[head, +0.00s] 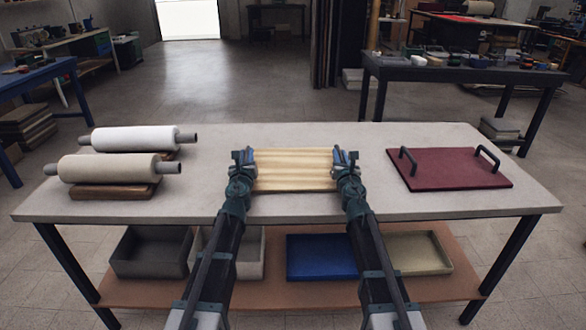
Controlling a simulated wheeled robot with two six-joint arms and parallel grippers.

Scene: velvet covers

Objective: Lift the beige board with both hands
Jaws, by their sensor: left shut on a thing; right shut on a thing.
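The beige board (294,169), striped like pale wood, is at the middle of the table between my two grippers. My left gripper (244,158) is shut on its left edge. My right gripper (345,159) is shut on its right edge. The board looks about level. I cannot tell whether it touches the tabletop or is slightly above it. My fingers partly hide both side edges.
The grey table (370,140) also holds a white roll (130,139) and a cream roll (108,168) on wooden stands at left. A dark red board (450,168) with two black handles lies at right. Trays, including a blue tray (320,258), sit on the lower shelf.

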